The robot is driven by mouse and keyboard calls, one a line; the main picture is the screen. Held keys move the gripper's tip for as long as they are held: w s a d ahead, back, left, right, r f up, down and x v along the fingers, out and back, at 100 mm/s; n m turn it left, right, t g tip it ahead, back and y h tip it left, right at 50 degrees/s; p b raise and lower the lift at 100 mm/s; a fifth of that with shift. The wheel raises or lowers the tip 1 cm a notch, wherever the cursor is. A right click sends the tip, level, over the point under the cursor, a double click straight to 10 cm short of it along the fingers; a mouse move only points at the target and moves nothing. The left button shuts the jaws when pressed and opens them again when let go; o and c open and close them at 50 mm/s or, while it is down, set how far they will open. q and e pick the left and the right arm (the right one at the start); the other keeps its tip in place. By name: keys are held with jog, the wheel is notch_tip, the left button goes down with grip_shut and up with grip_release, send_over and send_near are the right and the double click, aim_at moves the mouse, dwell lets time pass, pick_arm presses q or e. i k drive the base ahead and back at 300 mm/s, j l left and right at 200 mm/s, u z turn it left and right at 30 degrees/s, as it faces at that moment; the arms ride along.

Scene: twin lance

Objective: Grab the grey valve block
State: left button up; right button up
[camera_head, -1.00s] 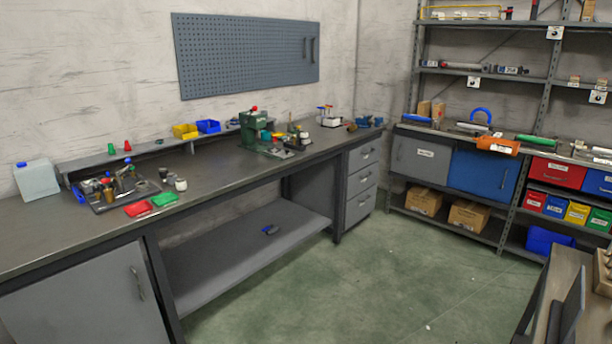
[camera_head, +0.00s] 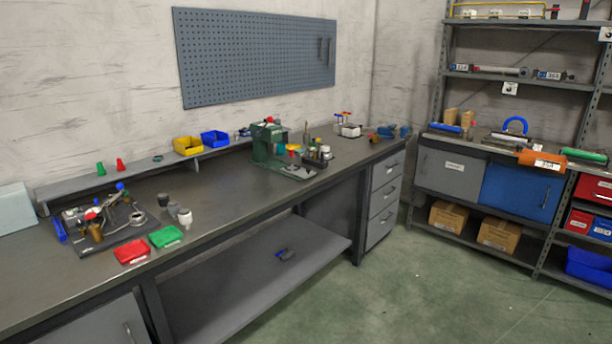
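Neither of my grippers is in view. I cannot clearly single out a grey valve block at this distance. A dark tray (camera_head: 128,233) on the left of the workbench (camera_head: 215,250) holds a cluster of small grey, brown, red and blue-topped parts, too small to tell apart. Small grey and white cups (camera_head: 185,217) stand to its right. A small dark grey-blue item (camera_head: 285,254) lies on the bench's lower shelf (camera_head: 250,290); I cannot tell what it is.
A red tray (camera_head: 131,252) and a green tray (camera_head: 166,236) lie near the bench's front edge. A green press (camera_head: 268,142) stands further along. Drawers (camera_head: 384,196) end the bench. A shelf rack (camera_head: 436,120) stands at the right. The green floor (camera_head: 430,290) between is clear.

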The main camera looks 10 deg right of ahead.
aim_at(523, 73)
jog(key=i+l+z, duration=0.2)
jog(key=i+z, duration=0.65)
jog(key=z, duration=0.15)
jog(key=i+j+z, duration=0.15)
jog(key=i+z, duration=0.35)
jog(key=i+l, duration=0.15)
jog(key=i, duration=0.4)
jog(key=i+l, duration=0.1)
jog(key=i, duration=0.45)
jog(key=i+l+u, duration=0.1)
jog(key=i, duration=0.45)
jog(key=i+l, duration=0.8)
jog(key=l, duration=0.25)
jog(key=i+l+u, duration=0.1)
jog(key=i+l, duration=0.45)
jog(key=i, duration=0.25)
jog(key=i+l+u, duration=0.1)
jog(key=i, duration=0.3)
jog(key=i+l, duration=0.2)
jog(key=i, duration=0.2)
